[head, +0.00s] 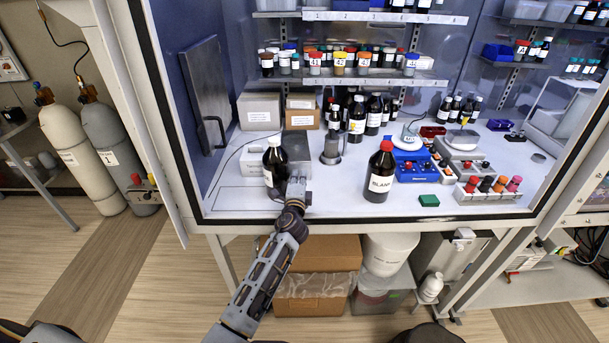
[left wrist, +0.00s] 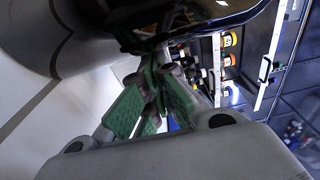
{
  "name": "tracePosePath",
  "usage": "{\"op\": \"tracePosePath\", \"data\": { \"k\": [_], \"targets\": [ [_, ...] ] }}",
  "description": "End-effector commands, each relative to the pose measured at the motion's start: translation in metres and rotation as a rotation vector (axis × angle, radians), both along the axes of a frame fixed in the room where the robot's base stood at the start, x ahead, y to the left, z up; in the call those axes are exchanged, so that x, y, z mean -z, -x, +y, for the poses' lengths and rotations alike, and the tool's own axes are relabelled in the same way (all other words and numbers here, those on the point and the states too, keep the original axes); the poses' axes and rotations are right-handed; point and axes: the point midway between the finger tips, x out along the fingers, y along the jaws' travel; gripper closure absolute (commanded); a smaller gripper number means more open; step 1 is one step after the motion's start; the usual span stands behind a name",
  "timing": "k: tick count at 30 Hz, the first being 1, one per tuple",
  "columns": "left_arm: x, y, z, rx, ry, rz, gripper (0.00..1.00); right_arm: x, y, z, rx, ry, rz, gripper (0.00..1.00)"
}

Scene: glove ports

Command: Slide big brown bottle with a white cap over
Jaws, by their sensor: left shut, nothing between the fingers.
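The big brown bottle with a white cap (head: 275,165) stands upright near the front left of the cabinet floor. My left gripper (head: 298,182) reaches in over the front edge, close on the right side of the bottle. In the left wrist view, the shut green-padded fingers (left wrist: 152,100) have nothing between them. A dark, glossy curved surface, apparently the bottle (left wrist: 195,22), fills the top of that view close to the fingers. I cannot tell whether they touch it. My right gripper is not in view.
Boxes (head: 259,110) and several dark bottles stand behind. The cabinet's open metal door (head: 206,95) is at left.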

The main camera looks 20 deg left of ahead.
Motion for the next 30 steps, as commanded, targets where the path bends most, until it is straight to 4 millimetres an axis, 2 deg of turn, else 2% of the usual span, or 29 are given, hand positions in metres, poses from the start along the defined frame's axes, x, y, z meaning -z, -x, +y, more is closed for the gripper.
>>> {"op": "tracePosePath", "data": {
  "k": [17,30],
  "targets": [
    [0.001,0.003,0.005,0.0,0.0,0.001,1.0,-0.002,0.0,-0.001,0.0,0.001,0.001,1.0],
    [0.001,0.016,0.028,-0.001,-0.001,0.002,1.0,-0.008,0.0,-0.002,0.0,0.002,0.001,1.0]
  ]
}}
